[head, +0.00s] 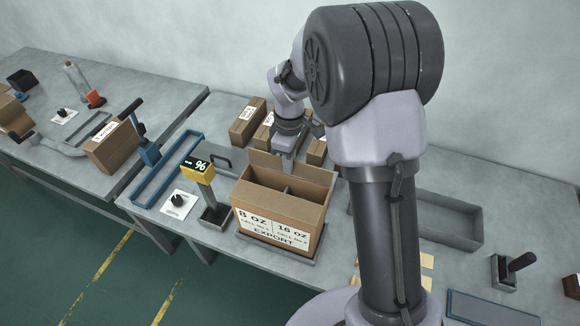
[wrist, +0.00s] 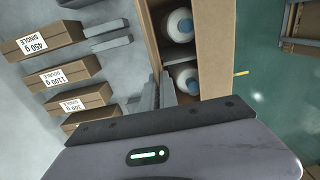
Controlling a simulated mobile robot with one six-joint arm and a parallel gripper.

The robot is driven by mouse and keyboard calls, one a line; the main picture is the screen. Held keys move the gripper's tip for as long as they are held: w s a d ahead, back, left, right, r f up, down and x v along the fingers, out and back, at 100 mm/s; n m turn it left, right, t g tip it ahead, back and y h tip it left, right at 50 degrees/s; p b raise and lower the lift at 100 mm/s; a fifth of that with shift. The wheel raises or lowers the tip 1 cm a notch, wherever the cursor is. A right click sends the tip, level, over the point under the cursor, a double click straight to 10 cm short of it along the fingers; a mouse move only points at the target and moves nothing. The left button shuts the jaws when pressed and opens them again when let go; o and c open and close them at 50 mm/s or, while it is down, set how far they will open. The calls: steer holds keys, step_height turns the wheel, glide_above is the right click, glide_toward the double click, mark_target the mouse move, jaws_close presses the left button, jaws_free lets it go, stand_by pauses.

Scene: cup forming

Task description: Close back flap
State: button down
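The open carton (head: 262,207) stands on the bench, with its labelled front toward the head camera. Its back flap (head: 312,174) stands raised along the far edge. In the wrist view the carton (wrist: 218,45) shows two white items with blue centres (wrist: 180,27) inside. The back flap (wrist: 150,42) is a narrow brown strip there, seen nearly edge-on. My gripper (head: 286,166) is at the back flap, pointing down. Its fingers (wrist: 158,92) look close together beside the flap's edge. I cannot tell whether they touch it, and nothing is visibly held.
Several small labelled boxes (head: 248,121) stand behind the carton. A yellow display (head: 197,167) reading 96 stands to its left, near a blue frame (head: 168,172). A grey tray (head: 447,215) lies to the right. The green floor (head: 110,265) is in front.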

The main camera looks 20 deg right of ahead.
steer(key=t+h+b, duration=0.1)
steer(key=b, duration=0.2)
steer(key=s+a+f+t+h+b, duration=0.1)
steer(key=t+b, duration=0.1)
steer(key=b, duration=0.2)
steer(key=shift+s+f+b, duration=0.15)
steer(key=shift+f+b, duration=0.05)
steer(key=shift+b, duration=0.1)
steer(key=t+h+b, duration=0.1)
steer(key=t+b, duration=0.1)
steer(key=b, duration=0.4)
steer(key=s+a+f+t+h+b, duration=0.1)
steer(key=b, duration=0.4)
steer(key=shift+s+t+h+b, duration=0.2)
steer(key=shift+t+h+b, duration=0.15)
steer(key=shift+t+h, duration=0.05)
steer(key=b, duration=0.1)
steer(key=t+h+b, duration=0.1)
steer(key=b, duration=0.1)
steer(key=shift+s+a, duration=0.15)
steer(key=shift+s, duration=0.1)
steer(key=shift+s+a+t+h+b, duration=0.15)
steer(key=shift+t+h+b, duration=0.5)
steer(key=shift+t, duration=0.35)
steer(key=shift+f, duration=0.1)
steer(key=c, duration=1.6)
jaws_free()
steer(key=shift+c, duration=0.2)
